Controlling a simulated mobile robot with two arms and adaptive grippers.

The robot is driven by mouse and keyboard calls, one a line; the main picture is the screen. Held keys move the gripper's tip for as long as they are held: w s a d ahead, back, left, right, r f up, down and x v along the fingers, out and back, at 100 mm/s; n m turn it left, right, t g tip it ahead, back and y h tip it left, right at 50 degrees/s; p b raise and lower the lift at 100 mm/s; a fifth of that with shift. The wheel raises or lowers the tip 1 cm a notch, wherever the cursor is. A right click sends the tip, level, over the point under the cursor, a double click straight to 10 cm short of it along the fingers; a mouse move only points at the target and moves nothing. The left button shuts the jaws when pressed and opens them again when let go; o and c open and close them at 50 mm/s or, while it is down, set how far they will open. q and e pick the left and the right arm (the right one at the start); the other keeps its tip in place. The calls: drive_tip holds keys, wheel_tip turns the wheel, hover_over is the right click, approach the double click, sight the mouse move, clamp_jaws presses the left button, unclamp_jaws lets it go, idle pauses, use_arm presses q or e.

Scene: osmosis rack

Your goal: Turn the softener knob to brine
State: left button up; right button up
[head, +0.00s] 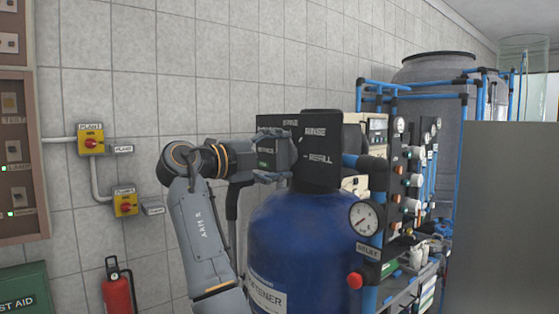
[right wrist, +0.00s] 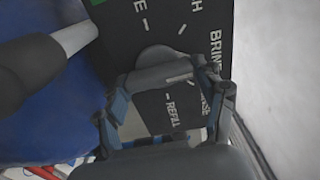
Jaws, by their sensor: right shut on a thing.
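The softener is a blue tank (head: 305,235) with a black control head on top. Its black panel (right wrist: 215,20) carries the words BRINE, RINSE and REFILL in the right wrist view. The grey knob (right wrist: 160,54) sits in front of this panel, partly hidden by my right gripper (right wrist: 170,85). A short white line shows on the dark bar between the fingers; I cannot tell which label the knob points at. My right gripper also shows in the head view (head: 287,160), at the left side of the control head, shut on the knob. My left gripper is out of view.
A pressure gauge (head: 364,218) and blue pipes stand close right of the tank. The tiled wall (head: 160,80) is behind, with two yellow switch boxes (head: 91,140) (head: 125,204). A red extinguisher (head: 117,290) stands at lower left. A grey panel (head: 508,220) blocks the right.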

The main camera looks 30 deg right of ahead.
drive_tip(key=shift+r+m, duration=0.1)
drive_tip(key=shift+m, duration=0.2)
drive_tip(key=o, duration=1.1)
drive_tip(key=shift+c, duration=0.2)
drive_tip(key=shift+o, duration=0.5)
drive_tip(key=shift+d, duration=0.2)
drive_tip(key=shift+a, duration=0.1)
drive_tip(key=shift+a, duration=0.15)
drive_tip(key=s+a, duration=0.1)
drive_tip(key=a, duration=1)
drive_tip(key=shift+a, duration=0.3)
